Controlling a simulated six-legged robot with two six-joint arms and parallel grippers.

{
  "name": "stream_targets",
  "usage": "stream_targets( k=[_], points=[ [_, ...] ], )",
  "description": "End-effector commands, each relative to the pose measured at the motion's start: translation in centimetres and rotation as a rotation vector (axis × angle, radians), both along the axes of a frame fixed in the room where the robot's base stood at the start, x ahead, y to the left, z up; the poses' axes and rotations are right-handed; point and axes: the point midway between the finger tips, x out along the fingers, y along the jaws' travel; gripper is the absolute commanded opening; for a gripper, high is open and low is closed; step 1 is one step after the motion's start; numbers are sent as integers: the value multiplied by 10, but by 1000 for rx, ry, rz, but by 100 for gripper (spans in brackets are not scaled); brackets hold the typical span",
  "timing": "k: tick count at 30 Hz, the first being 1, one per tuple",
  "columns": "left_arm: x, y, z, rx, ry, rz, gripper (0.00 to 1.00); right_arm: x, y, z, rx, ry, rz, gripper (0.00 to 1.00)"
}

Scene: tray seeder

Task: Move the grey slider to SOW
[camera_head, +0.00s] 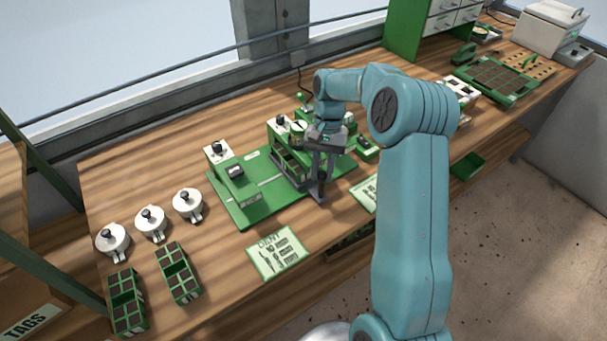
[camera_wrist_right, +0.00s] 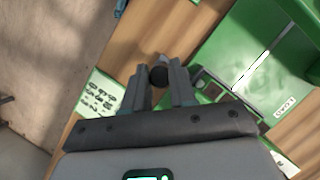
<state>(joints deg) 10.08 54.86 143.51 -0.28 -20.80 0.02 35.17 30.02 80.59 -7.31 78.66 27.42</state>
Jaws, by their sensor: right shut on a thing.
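The green seeder (camera_head: 262,208) stands on the wooden bench, with raised green housings on its base plate. My right gripper (camera_head: 318,190) reaches down at the plate's front right edge. In the right wrist view, my right gripper (camera_wrist_right: 158,76) is shut on a dark round knob (camera_wrist_right: 158,75), which appears to belong to the grey slider; the slider's body is mostly hidden by the fingers. The green plate (camera_wrist_right: 225,55) carries a LOAD label (camera_wrist_right: 285,108) and a pale line. I cannot make out a SOW mark. My left gripper is not in view.
White lidded pots (camera_head: 151,220) and green seed trays (camera_head: 176,272) stand at the left. A printed card (camera_head: 277,252) lies in front of the seeder. More trays (camera_head: 497,80) stand at the right. The bench's front edge runs close to my right gripper.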

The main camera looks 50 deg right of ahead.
Motion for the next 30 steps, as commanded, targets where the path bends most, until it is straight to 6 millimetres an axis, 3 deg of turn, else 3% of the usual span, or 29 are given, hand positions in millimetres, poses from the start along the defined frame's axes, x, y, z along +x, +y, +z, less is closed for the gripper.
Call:
stream_targets(
  k=[7, 20, 21, 23, 30],
  points=[
    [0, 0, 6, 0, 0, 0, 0, -3, -21, 0, -3, -5, -1, 0],
    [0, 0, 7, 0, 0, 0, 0, -4, -24, -1, -2, -6, -1, 0],
    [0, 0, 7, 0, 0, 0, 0, -4, -24, -1, -2, -6, -1, 35],
    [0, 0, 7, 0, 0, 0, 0, -4, -23, -1, -1, -6, -1, 51],
    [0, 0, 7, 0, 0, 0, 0, -5, -23, 0, -1, -3, 0, 51]
  ],
)
